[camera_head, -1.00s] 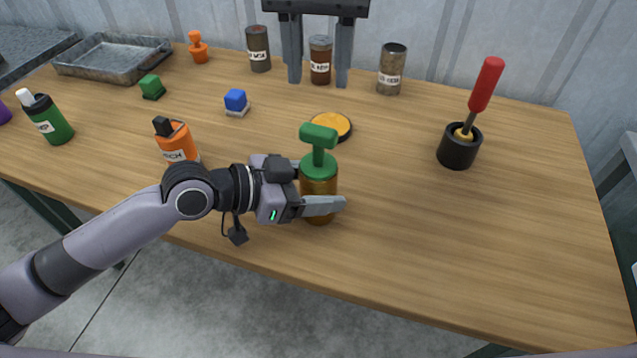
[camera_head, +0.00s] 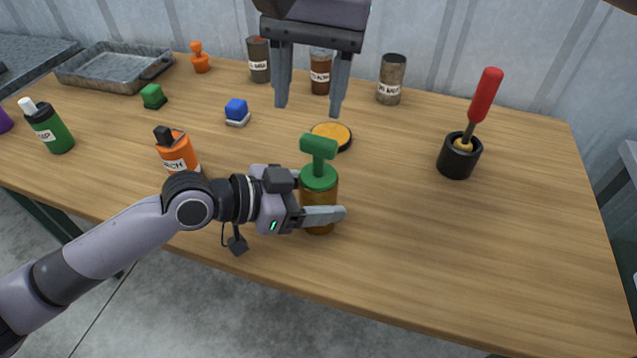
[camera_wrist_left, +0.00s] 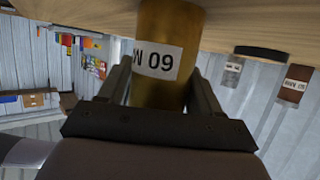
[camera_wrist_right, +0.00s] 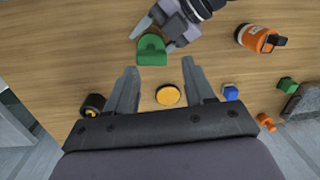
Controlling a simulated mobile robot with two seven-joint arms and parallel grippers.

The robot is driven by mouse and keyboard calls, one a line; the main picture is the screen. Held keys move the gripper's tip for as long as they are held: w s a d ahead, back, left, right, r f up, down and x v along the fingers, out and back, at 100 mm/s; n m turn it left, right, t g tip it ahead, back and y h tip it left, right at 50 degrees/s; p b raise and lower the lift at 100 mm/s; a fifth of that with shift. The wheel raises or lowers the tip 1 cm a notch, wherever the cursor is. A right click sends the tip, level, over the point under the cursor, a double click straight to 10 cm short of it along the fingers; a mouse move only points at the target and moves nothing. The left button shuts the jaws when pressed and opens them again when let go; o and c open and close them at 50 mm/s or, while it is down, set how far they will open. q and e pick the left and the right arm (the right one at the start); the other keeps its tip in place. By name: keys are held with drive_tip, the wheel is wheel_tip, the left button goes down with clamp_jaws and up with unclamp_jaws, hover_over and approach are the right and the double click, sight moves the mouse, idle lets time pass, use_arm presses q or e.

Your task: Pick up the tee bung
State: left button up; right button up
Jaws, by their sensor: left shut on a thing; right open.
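The tee bung (camera_head: 319,160) is a green T-shaped stopper seated upright in the mouth of an amber bottle (camera_head: 318,215). It also shows from above in the right wrist view (camera_wrist_right: 151,50). My left gripper (camera_head: 322,207) is shut around the bottle's body, below the bung. The left wrist view shows the bottle's label (camera_wrist_left: 158,60) between the fingers. My right gripper (camera_head: 308,110) is open and empty, pointing down above the table behind the bung. In the right wrist view the bung lies just beyond the open fingertips (camera_wrist_right: 159,68), apart from them.
An orange-topped round lid (camera_head: 332,136) lies behind the bottle. A black cup with a red-handled tool (camera_head: 461,157) stands right. Cans stand at the back. The front right table is clear.

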wheel_tip(320, 180, down, 4)
drive_tip(key=s+a+f+m+g+y, duration=0.1)
drive_tip(key=s+a+m+g+y, duration=0.15)
drive_tip(key=y, duration=0.25)
drive_tip(key=m+t+y, duration=1)
drive_tip(key=m+y, duration=0.1)
drive_tip(key=m, duration=0.7)
approach(301, 137)
drive_tip(key=shift+t+h, duration=0.25)
drive_tip(key=shift+h, duration=0.05)
drive_tip(key=shift+x, duration=4.8)
drive_tip(key=shift+w+f, duration=0.1)
drive_tip(key=shift+f, duration=0.1)
drive_tip(key=shift+d, duration=0.1)
clamp_jaws()
